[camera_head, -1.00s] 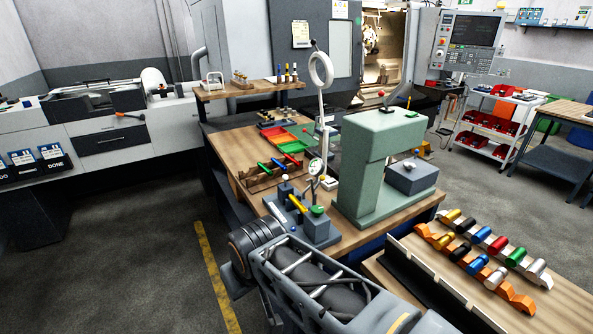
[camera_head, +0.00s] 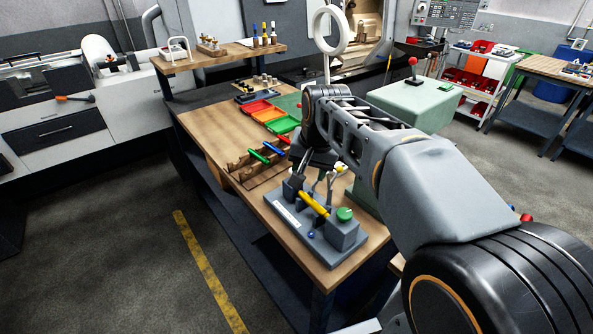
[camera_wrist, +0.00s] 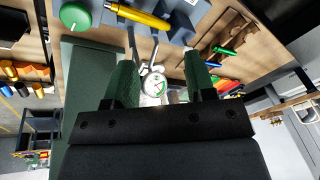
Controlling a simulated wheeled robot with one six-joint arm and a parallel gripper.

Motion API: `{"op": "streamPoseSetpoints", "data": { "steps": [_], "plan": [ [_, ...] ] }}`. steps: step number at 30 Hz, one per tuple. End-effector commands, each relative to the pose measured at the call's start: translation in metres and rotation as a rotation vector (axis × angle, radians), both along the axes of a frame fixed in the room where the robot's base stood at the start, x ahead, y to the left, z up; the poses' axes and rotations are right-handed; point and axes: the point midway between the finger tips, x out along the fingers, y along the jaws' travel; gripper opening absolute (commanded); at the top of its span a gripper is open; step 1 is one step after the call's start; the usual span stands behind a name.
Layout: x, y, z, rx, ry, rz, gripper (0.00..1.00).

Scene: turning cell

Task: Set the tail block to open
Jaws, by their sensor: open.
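The grey bench fixture (camera_head: 293,221) stands on the near end of the wooden bench. Its end block (camera_head: 347,232) carries a green knob (camera_head: 344,214), and a yellow rod (camera_head: 314,204) lies tilted between this block and a dark upright block (camera_head: 292,187). I take the knobbed end to be the tail block; its setting cannot be told. My gripper (camera_wrist: 161,78) is open, with green-padded fingers, apart from the fixture. In the wrist view a dial gauge (camera_wrist: 154,85) shows between the fingers, and the green knob (camera_wrist: 75,15) and yellow rod (camera_wrist: 140,17) show at the top.
A pale green press (camera_head: 410,102) stands close beside my arm. A wooden rack (camera_head: 252,165) with coloured handles and red, orange and green trays (camera_head: 266,113) lie farther along the bench. A tall white ring (camera_head: 330,28) rises behind my arm. Floor left of the bench is clear.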

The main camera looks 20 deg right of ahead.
Motion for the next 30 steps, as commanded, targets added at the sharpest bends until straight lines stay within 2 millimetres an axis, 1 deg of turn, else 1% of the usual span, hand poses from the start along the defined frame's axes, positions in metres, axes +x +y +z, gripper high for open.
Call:
{"op": "streamPoseSetpoints", "data": {
  "steps": [1,3,6,9,12,17,20,30],
  "plan": [
    [0.023,-0.003,0.002,0.026,0.024,-0.070,0.50],
    [0.049,-0.006,0.007,0.062,0.052,-0.164,0.50],
    [0.080,-0.010,0.009,0.102,0.086,-0.282,0.50],
    [0.104,-0.013,0.009,0.133,0.114,-0.372,0.50],
    [0.119,-0.014,0.007,0.153,0.133,-0.433,0.50],
    [0.130,-0.014,-0.001,0.167,0.150,-0.480,0.50],
    [0.134,-0.012,-0.013,0.169,0.151,-0.485,0.50],
    [0.143,-0.004,-0.076,0.168,0.152,-0.481,0.50]
  ]
}}
